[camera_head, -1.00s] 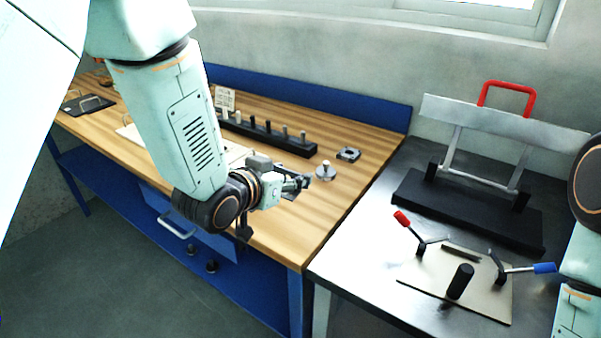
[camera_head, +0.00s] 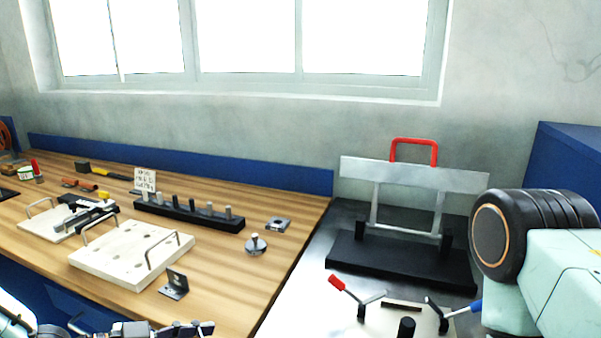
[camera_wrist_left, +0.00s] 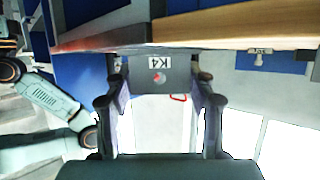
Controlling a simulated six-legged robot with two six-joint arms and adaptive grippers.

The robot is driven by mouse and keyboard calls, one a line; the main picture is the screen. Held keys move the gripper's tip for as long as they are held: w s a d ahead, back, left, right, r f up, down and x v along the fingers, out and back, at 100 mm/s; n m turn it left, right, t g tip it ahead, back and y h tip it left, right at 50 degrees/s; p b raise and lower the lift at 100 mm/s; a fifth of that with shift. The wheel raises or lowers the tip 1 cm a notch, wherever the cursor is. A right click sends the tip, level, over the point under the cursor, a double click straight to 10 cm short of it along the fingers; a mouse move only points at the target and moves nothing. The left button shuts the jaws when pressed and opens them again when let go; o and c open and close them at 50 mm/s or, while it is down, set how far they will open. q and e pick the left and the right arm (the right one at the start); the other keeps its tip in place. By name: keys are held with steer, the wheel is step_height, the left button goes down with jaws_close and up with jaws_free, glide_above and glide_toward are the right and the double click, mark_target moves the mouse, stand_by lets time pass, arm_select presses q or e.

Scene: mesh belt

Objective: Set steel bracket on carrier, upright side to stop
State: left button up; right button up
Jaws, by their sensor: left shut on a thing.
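My left gripper (camera_head: 205,328) is at the bottom edge in the head view, pointing right. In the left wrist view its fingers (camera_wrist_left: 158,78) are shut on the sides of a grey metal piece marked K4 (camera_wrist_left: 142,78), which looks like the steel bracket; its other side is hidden. Another small dark L-shaped bracket (camera_head: 174,291) rests on the bench with one side upright. A pale plate (camera_head: 378,325) with red- and blue-handled clamps, a dark bar and a black post may be the carrier; its front is cut off. My right gripper is out of view.
The wooden bench (camera_head: 225,300) holds white boards with wire handles (camera_head: 110,270), a black peg rack (camera_head: 190,213), a round knobbed part (camera_head: 255,245) and a square part (camera_head: 278,225). A metal frame with red handle (camera_head: 414,172) stands behind the plate. My right arm fills the right.

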arm_select(q)
steer(key=shift+s+a+f+b, duration=0.55)
steer(key=shift+s+f, duration=0.1)
steer(key=shift+s, duration=0.2)
steer(key=shift+s+a+f, duration=0.15)
steer(key=shift+s+a, duration=0.05)
steer(key=shift+w+a+f+n+t+y+b, duration=0.1)
steer(key=shift+a+f+n+t+y+b, duration=0.25)
steer(key=shift+a+b, duration=0.3)
steer(key=shift+d+r, duration=0.15)
steer(key=shift+w+d+r, duration=0.1)
steer(key=shift+d+r, duration=0.1)
steer(key=shift+d, duration=0.15)
steer(key=d+r+m+g+h, duration=0.3)
steer(key=d+r+m+g, duration=0.5)
steer(key=d, duration=0.3)
steer(key=a+r+n+t, duration=0.1)
steer(key=s+a+r+n+t, duration=0.2)
steer(key=shift+a+r, duration=0.25)
steer(key=shift+a, duration=0.15)
